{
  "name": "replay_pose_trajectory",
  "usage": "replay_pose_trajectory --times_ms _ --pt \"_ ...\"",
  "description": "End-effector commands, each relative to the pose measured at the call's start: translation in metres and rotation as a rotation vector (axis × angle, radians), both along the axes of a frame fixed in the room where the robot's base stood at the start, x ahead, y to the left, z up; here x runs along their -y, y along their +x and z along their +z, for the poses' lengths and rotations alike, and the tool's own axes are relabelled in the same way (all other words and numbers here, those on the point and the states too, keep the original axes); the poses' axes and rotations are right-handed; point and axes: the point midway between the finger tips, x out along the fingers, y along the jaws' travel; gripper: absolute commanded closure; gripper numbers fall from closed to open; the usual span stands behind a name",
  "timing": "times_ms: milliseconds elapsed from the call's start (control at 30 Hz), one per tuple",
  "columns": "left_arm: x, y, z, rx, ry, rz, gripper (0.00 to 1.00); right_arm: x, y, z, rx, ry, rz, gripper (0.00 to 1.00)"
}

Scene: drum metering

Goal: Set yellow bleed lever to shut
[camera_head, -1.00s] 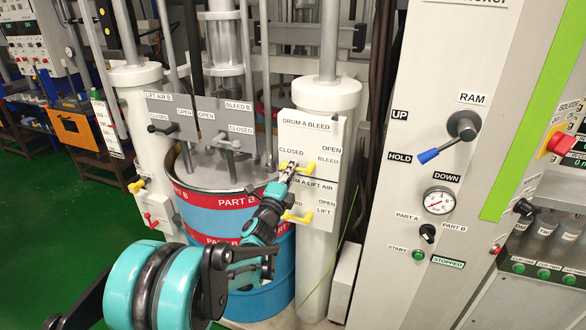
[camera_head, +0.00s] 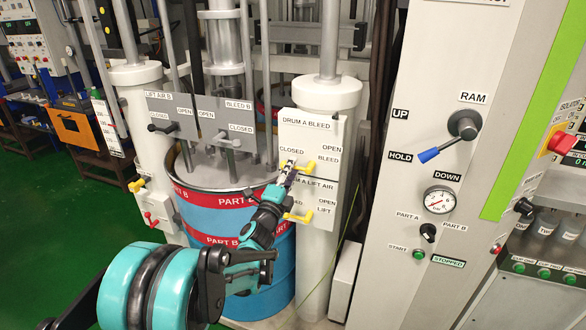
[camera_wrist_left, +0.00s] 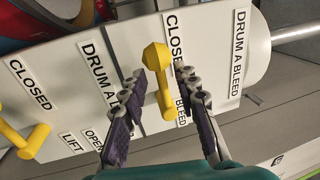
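The yellow bleed lever (camera_head: 304,169) is on the white DRUM A BLEED panel (camera_head: 306,124), below the CLOSED label and left of the BLEED label. My left gripper (camera_head: 286,169) is at this lever, reaching up from below. In the left wrist view the yellow bleed lever (camera_wrist_left: 160,75) stands between the two dark fingers of my left gripper (camera_wrist_left: 159,76). The fingers are apart, with a visible gap on each side of the lever. One end of the lever lies beside the CLOSED label; its pivot is hard to make out. My right gripper is not in view.
A second yellow lever, for lift air (camera_head: 299,217), sits just below; it also shows in the wrist view (camera_wrist_left: 36,140). The blue and red drum (camera_head: 205,262) stands left of the panel. The grey ram control panel (camera_head: 398,215) is to the right.

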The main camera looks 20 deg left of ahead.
Motion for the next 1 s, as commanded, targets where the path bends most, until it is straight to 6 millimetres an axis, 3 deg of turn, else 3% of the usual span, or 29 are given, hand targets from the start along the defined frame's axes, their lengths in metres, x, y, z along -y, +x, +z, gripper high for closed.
replay_pose_trajectory --times_ms 300,500,1000 --pt "-0.003 -0.068 -0.013 0.0 0.001 0.002 0.7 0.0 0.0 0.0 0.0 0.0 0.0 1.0" --pt "-0.004 -0.097 -0.02 0.0 0.0 0.002 0.7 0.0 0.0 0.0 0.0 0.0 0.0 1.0" --pt "-0.003 -0.105 -0.021 0.0 0.0 0.0 0.7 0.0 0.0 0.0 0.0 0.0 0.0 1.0"
